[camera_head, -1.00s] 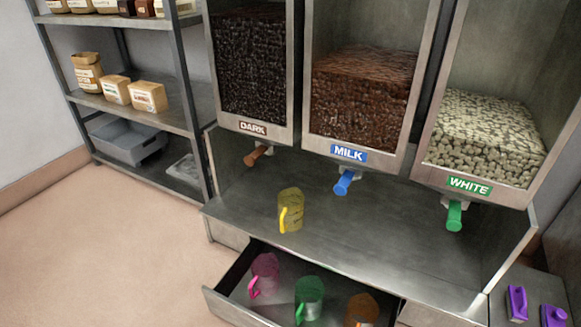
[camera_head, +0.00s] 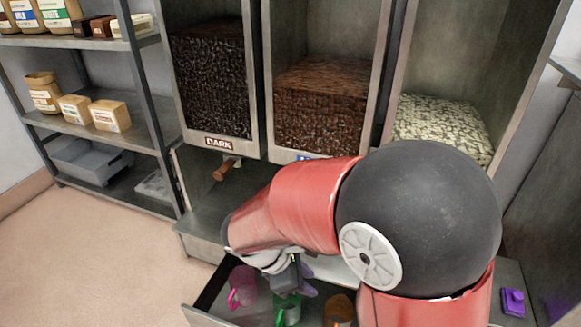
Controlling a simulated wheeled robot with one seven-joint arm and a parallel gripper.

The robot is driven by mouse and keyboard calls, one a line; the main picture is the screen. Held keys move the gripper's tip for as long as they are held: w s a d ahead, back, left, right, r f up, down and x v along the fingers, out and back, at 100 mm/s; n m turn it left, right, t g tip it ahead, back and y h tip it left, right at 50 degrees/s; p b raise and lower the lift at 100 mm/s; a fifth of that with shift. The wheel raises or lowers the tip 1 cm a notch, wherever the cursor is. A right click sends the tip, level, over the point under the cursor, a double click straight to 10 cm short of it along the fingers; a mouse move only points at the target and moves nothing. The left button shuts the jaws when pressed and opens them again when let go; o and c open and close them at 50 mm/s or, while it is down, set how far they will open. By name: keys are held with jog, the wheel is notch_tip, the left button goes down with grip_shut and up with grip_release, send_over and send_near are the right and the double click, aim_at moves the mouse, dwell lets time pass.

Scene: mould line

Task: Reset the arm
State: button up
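My red and black arm reaches across the middle of the view. My gripper (camera_head: 292,280) is at its far end, low over the open drawer (camera_head: 215,317), close to the green mug (camera_head: 288,310). The arm hides much of the gripper, so I cannot tell whether it is open or shut, or whether it touches the mug. A pink mug (camera_head: 243,287) and an orange mug (camera_head: 340,308) are also in the drawer, the orange one partly cut off by the arm. The yellow mug's earlier place on the counter is behind my arm.
Dark (camera_head: 212,85), milk (camera_head: 320,105) and white (camera_head: 440,122) chocolate dispensers stand behind the counter. The dark one's brown tap (camera_head: 227,170) shows. Shelves (camera_head: 80,118) with jars and boxes stand at left. A purple object (camera_head: 513,302) lies at right. The floor at left is clear.

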jog(key=s+d+r+m+t+y+p, duration=0.1)
jog(key=s+d+r+m+t+y, duration=0.1)
jog(key=d+r+m, duration=0.4)
jog(key=s+d+r+m+t+y+p, duration=0.2)
jog(key=s+d+r+m+y, duration=0.2)
jog(key=r+m, duration=0.8)
jog(key=s+d+m, duration=0.1)
jog(key=s+d, duration=0.1)
jog(key=s, duration=0.1)
jog(key=shift+r+t+y, duration=0.2)
jog(key=shift+t+y, duration=0.1)
jog(key=shift+y, duration=0.1)
